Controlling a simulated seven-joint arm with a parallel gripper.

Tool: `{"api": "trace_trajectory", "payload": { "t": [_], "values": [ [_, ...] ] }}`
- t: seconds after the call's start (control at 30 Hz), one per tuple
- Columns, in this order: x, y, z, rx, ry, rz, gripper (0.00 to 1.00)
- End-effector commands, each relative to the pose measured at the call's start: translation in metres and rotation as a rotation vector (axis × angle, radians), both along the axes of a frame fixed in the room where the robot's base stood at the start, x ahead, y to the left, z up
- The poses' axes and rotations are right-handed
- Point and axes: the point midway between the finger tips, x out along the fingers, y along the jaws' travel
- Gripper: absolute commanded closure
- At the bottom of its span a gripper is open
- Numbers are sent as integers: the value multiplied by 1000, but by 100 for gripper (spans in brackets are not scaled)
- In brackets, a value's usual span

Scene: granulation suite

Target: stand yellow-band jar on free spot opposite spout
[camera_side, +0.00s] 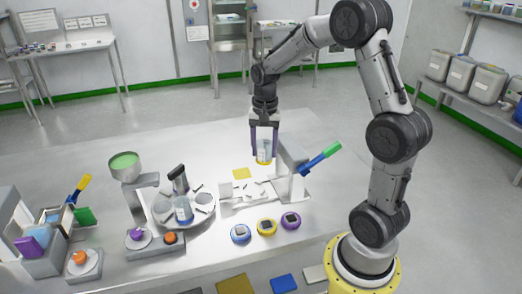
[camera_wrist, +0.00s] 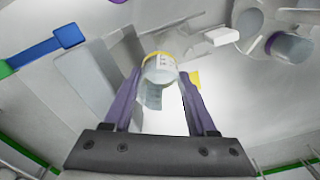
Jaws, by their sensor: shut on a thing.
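My gripper (camera_side: 264,150) is shut on the yellow-band jar (camera_side: 264,154), a clear jar with a pale label, held upright above the table. In the wrist view the jar (camera_wrist: 158,75) sits between the purple fingers, its yellow band at the far end. The round turntable (camera_side: 159,208) stands to the left, with pale round spots. A dark spout-like part (camera_side: 178,178) rises over the turntable. A hopper with green contents (camera_side: 124,166) stands at its left.
A grey stand with a blue and green handle (camera_side: 321,158) is just right of the jar. The back of the table is clear.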

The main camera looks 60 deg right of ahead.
Motion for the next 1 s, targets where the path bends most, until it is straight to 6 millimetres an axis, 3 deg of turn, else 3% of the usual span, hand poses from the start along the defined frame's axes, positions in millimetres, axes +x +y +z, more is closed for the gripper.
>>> {"api": "trace_trajectory", "payload": {
  "t": [0.17,0.3,0.47,0.7,1.0],
  "values": [
    [49,12,3,-10,-20,135,100],
    [96,46,-5,-11,-22,281,100],
    [131,88,-19,-7,-14,408,100],
    [142,122,-35,0,7,480,100],
    [142,127,-46,3,12,490,100]
  ]
}}
